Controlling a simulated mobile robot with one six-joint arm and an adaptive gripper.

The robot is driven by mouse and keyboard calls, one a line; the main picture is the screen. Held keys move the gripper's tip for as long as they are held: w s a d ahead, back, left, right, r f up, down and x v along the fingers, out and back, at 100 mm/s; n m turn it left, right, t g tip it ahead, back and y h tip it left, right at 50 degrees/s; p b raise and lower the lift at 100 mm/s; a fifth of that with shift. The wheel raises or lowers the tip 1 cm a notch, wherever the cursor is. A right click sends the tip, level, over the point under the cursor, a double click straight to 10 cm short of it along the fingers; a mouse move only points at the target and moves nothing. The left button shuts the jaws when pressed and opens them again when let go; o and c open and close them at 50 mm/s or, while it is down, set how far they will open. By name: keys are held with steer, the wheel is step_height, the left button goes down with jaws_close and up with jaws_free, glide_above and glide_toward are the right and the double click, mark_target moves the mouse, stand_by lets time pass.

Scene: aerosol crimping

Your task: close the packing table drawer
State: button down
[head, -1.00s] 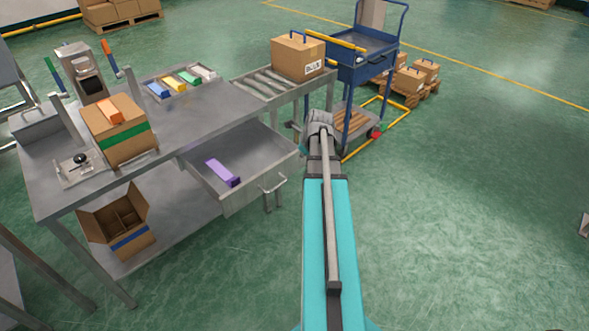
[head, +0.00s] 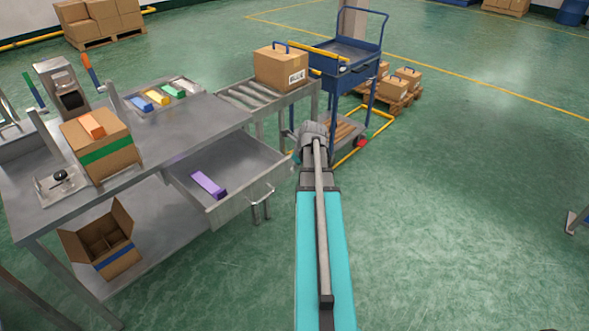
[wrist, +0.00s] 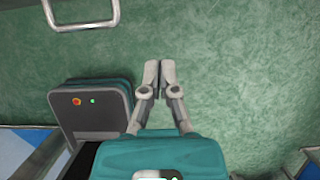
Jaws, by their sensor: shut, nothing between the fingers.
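The packing table drawer (head: 240,158) is pulled out from under the grey steel table (head: 190,130). A purple box (head: 208,184) lies in it. Its bar handle (head: 262,206) is on the drawer front. In the wrist view a pale bar handle (wrist: 82,25) shows at the top left. My gripper (wrist: 158,76) has its fingers together and empty, over bare green floor, apart from that handle. In the head view my arm's end is to the right of the drawer, and the fingers are hidden there.
A roller conveyor (head: 262,97) with a carton (head: 281,66) adjoins the table. A blue cart (head: 345,72) stands behind my arm's end. An open carton (head: 103,245) is on the lower shelf.

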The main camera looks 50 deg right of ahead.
steer(key=b, duration=0.8)
glide_toward(278, 182)
steer(key=shift+s+f, duration=1.15)
steer(key=shift+f, duration=1.25)
steer(key=shift+w+r, duration=0.15)
steer(key=shift+w, duration=0.85)
steer(key=shift+w+r, duration=0.15)
steer(key=shift+w, duration=0.85)
